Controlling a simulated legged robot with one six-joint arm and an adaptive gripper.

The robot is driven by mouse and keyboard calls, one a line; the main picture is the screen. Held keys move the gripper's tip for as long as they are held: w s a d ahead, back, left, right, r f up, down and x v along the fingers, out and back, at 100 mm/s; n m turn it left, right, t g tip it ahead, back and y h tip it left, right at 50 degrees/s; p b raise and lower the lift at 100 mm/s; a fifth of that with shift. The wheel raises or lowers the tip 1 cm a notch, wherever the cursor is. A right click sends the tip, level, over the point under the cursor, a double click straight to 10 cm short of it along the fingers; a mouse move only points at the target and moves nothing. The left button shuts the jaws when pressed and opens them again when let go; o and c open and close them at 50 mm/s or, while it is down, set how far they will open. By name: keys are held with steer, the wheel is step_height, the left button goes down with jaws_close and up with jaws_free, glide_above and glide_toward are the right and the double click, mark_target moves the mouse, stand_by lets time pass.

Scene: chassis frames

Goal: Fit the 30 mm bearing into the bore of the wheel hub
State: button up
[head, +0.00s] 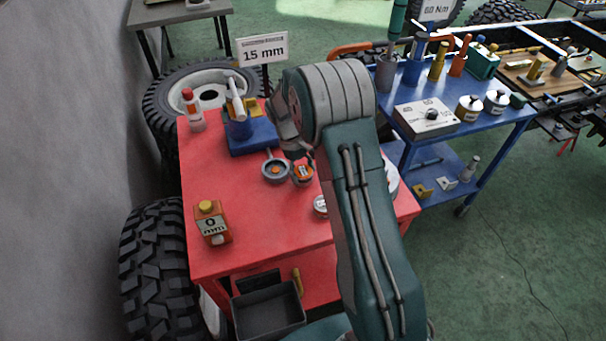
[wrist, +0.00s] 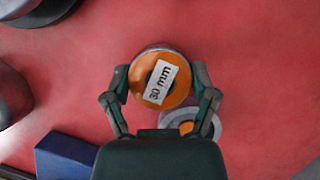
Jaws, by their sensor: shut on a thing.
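The 30 mm bearing (wrist: 158,82) is an orange disc with a white "30 mm" label. In the wrist view my gripper (wrist: 160,85) is shut on it, one finger on each side. In the head view the bearing (head: 303,175) shows just right of a grey ring-shaped part (head: 276,171) with an orange middle, which looks like the wheel hub. In the wrist view this part (wrist: 212,122) lies below and right of the bearing, partly hidden by my gripper. The bearing is apart from the bore; its height above the red table is hard to tell.
A blue cart (head: 470,128) with tools stands right. The table's front left is mostly clear.

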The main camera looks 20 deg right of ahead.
steer(key=shift+f, duration=0.6)
steer(key=o, duration=1.2)
